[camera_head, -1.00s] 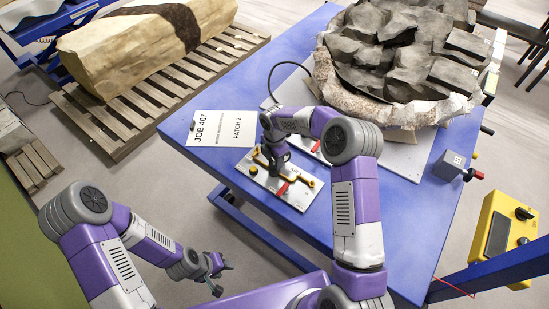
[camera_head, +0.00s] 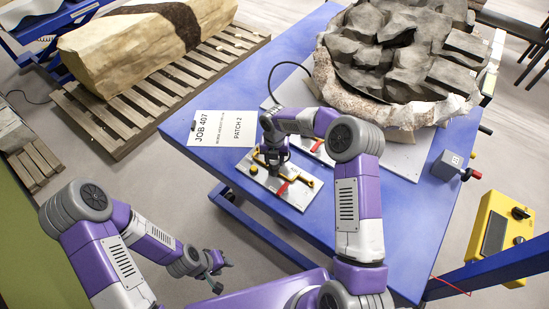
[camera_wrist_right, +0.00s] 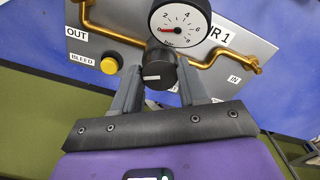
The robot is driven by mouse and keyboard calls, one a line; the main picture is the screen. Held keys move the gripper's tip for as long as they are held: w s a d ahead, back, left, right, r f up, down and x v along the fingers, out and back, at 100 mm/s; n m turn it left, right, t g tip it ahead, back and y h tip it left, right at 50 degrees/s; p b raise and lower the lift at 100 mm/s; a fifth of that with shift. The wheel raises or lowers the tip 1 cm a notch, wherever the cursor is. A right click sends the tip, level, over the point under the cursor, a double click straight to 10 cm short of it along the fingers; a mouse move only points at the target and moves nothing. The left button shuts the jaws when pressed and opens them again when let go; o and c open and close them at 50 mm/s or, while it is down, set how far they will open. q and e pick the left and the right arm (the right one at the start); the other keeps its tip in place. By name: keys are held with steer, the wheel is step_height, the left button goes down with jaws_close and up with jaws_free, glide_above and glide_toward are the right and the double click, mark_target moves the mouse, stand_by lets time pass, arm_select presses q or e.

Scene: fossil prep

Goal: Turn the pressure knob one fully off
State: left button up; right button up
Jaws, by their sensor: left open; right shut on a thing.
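The knob (camera_wrist_right: 160,72) is black with a white pointer mark, just below a round pressure gauge (camera_wrist_right: 180,18) on a silver panel (camera_wrist_right: 235,42) labelled partly "R 1". The gauge's red needle points left, at the low end of the scale. My right gripper (camera_wrist_right: 160,88) has its two grey fingers on either side of the knob and is shut on it. In the head view the right gripper (camera_head: 273,166) covers the knob on the panel (camera_head: 296,198). My left gripper (camera_head: 217,272) is open and empty over the floor, off the table.
The panel carries a yellow bleed button (camera_wrist_right: 109,66), brass pipes (camera_wrist_right: 245,62) and a red lever (camera_head: 283,188). A job sheet (camera_head: 222,129) lies behind it on the blue table (camera_head: 215,90). A large rock in a plaster jacket (camera_head: 350,100) stands at the back right.

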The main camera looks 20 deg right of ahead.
steer(key=shift+n, duration=0.6)
steer(key=o, duration=1.1)
steer(key=shift+c, duration=0.2)
step_height(320, 180, up, 8)
steer(key=shift+f, duration=0.2)
steer(key=shift+s+f, duration=0.1)
